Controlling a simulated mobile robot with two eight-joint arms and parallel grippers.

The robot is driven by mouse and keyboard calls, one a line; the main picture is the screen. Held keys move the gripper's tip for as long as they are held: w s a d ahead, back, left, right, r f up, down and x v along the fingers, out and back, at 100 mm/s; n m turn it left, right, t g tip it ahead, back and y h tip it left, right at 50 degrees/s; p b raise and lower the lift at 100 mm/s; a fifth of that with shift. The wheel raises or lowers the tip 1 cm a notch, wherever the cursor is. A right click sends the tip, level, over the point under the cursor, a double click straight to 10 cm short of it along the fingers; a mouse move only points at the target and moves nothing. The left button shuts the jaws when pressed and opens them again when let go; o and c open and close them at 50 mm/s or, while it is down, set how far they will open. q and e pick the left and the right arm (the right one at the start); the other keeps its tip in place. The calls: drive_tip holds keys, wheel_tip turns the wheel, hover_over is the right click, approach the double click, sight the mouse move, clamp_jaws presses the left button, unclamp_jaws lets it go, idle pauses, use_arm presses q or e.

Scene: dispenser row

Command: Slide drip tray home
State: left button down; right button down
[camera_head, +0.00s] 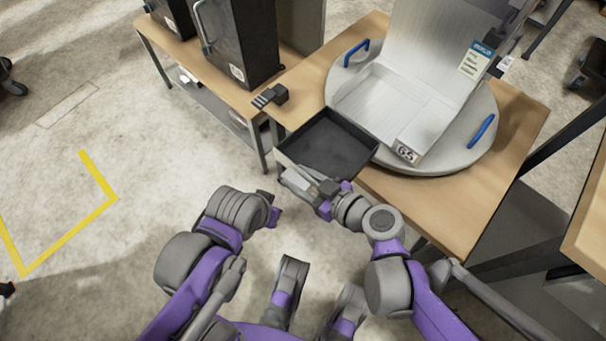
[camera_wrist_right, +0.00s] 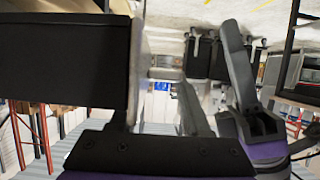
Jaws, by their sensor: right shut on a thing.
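The drip tray (camera_head: 325,150) is a shallow, empty black tray. In the head view it sits in front of and left of the white dispenser (camera_head: 395,105), mostly outside its base and over the table's near edge. My right gripper (camera_head: 308,187) is shut on the near side of the drip tray, by a light grey piece there. In the right wrist view, a dark finger (camera_wrist_right: 240,68) shows at right and a large black surface fills the left; I cannot tell which part that is. My left gripper (camera_head: 270,208) is below and left of the tray, apart from it; its opening is unclear.
The dispenser stands on a round grey turntable (camera_head: 455,150) with blue handles (camera_head: 481,131) on a wooden table (camera_head: 515,110). A small dark block (camera_head: 271,96) lies at the table's left. A black dispenser (camera_head: 236,45) stands at back left. Open floor lies left.

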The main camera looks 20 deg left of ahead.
sight(345, 142)
drive_tip(key=shift+w+d+f+b, duration=0.1)
drive_tip(key=shift+w+d+b, duration=0.25)
drive_tip(key=shift+w, duration=0.95)
drive_tip(key=shift+w+d+r+b, duration=0.15)
drive_tip(key=shift+w+d, duration=0.45)
drive_tip(key=shift+w, duration=0.7)
drive_tip(key=shift+w+d+f+b, duration=0.2)
drive_tip(key=shift+w+d, duration=0.25)
drive_tip(key=shift+w, duration=0.85)
drive_tip(key=shift+w+d+f+b, duration=0.15)
drive_tip(key=shift+w+d, duration=0.3)
drive_tip(key=shift+w, duration=0.8)
drive_tip(key=shift+w+d+b, duration=0.1)
drive_tip(key=shift+w+d, duration=0.4)
drive_tip(key=shift+w, duration=0.8)
drive_tip(key=shift+w+d+f+b, duration=0.15)
drive_tip(key=shift+w+d, duration=0.3)
drive_tip(key=shift+w, duration=0.8)
drive_tip(key=shift+r, duration=0.1)
drive_tip(key=shift+f, duration=0.25)
drive_tip(key=shift+w, duration=0.1)
drive_tip(key=shift+w+d, duration=0.35)
drive_tip(key=shift+w, duration=0.45)
drive_tip(key=shift+w+d, duration=0.3)
drive_tip(key=shift+w, duration=0.55)
drive_tip(key=shift+w+d, duration=0.35)
drive_tip(key=shift+w, duration=0.45)
drive_tip(key=shift+c, duration=1.4)
unclamp_jaws()
drive_tip(key=shift+d, duration=0.1)
